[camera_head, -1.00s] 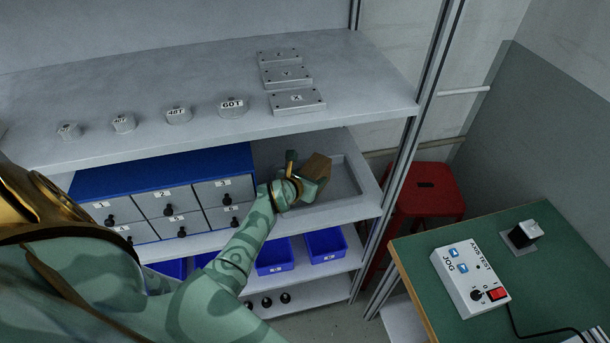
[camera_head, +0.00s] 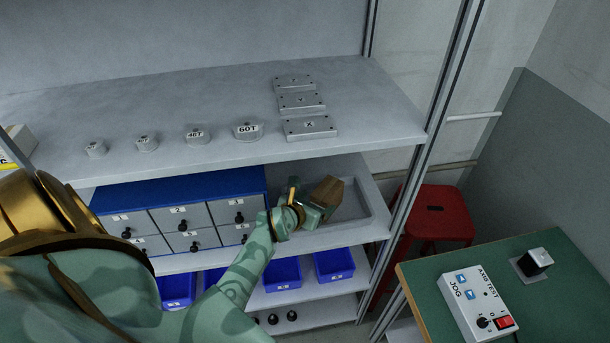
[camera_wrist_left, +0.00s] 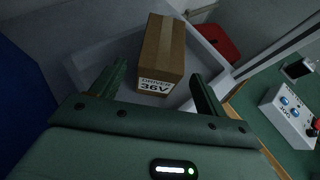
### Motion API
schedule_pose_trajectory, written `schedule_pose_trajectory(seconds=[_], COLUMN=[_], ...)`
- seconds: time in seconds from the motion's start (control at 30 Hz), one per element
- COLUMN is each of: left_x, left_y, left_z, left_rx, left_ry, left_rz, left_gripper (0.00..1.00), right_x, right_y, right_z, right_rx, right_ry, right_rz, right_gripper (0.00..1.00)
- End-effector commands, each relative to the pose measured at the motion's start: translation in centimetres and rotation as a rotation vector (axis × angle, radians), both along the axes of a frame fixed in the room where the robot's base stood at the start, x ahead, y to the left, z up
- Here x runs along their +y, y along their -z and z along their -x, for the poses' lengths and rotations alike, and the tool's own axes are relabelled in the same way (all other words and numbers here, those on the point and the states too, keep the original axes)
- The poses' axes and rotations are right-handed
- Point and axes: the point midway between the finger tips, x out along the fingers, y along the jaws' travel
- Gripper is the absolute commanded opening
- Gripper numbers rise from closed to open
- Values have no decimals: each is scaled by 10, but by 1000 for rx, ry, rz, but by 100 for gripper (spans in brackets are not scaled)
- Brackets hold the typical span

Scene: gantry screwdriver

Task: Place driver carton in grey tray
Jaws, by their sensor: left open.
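The driver carton (camera_head: 327,190) is a brown box inside the grey tray (camera_head: 374,203) on the middle shelf. In the left wrist view the carton (camera_wrist_left: 162,52) shows its "DRIVER 36V" label, with the tray (camera_wrist_left: 88,68) around it. My left gripper (camera_head: 310,198) is at the carton, open. In the wrist view its two fingers stand on either side of the carton with gaps showing. The carton's underside is hidden, so I cannot tell whether it rests on the tray floor. My right gripper is not in view.
A blue drawer cabinet (camera_head: 180,183) stands left of the tray. The upper shelf (camera_head: 190,157) is above, with several grey parts and plates. Blue bins (camera_head: 282,272) sit below. A rack post (camera_head: 407,190), red stool (camera_head: 432,215) and green table (camera_head: 480,255) are to the right.

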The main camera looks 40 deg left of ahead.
Motion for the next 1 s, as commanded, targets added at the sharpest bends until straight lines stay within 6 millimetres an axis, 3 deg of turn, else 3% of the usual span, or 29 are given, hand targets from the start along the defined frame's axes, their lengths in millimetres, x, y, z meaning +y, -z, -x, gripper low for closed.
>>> schedule_pose_trajectory(seconds=[0.1, 0.3, 0.73, 0.87, 1.0], left_x=[-2, -4, -11, -38, -74], left_y=[-17, -30, -38, -66, -117], left_z=[26, 54, 57, 47, 38], left_rx=[0, 0, -29, -154, -336], left_ry=[0, 0, 0, -4, -30], left_rz=[0, 0, 46, 266, 706], left_gripper=[74, 74, 74, 74, 74], right_x=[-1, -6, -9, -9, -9], right_y=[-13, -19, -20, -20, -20], right_z=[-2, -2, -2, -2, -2], right_rx=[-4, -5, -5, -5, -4], right_ry=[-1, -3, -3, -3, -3], right_rz=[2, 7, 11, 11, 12], right_gripper=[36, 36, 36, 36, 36])
